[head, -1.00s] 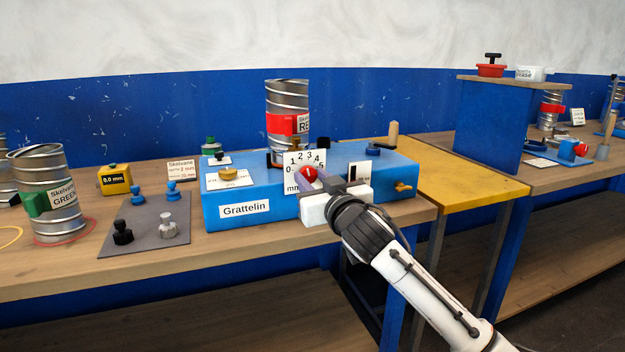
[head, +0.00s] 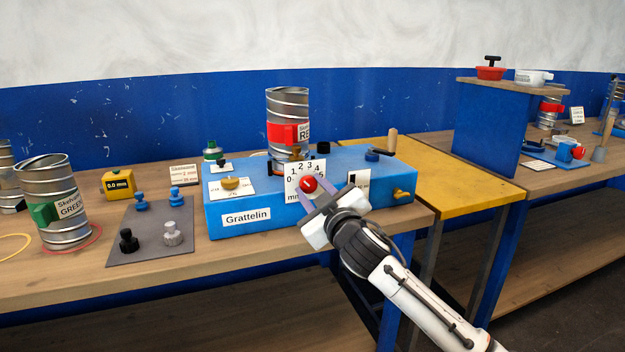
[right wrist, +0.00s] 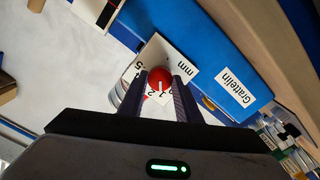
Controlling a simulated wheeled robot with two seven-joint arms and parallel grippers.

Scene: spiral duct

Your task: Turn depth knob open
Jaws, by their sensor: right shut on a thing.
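The red depth knob (head: 309,184) sits on the front of the blue Grattelin machine (head: 240,218), in front of a white dial card (head: 304,168) marked in mm. My right gripper (head: 318,194) is shut on the knob, with one finger on each side. In the right wrist view the knob (right wrist: 160,79) sits between the two fingertips, and a pale pointer line shows on it. The dial card (right wrist: 178,52) is partly hidden behind the fingers. Exactly which number the pointer marks I cannot tell. My left gripper is not in view.
A yellow knob (head: 230,183) and a brass-coloured handle (head: 402,194) are on the machine.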

